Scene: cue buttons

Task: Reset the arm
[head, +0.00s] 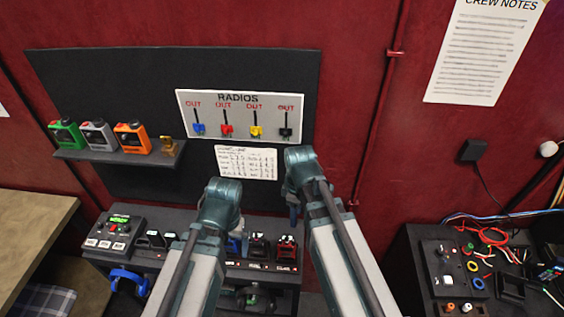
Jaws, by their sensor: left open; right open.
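My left arm (208,232) and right arm (330,225) rise from the bottom edge of the head view, side by side. Both bend at teal joints in front of the black board, the right joint a little higher. The fingers of both grippers are hidden behind my own arm links. I see nothing held in either arm.
A radio console (112,236) and several handsets stand on a dark bench below the board. A shelf (110,153) holds green, grey and orange devices. A RADIOS panel (240,118) has coloured tags. A wiring box (460,275) stands right, a wooden table (30,225) left.

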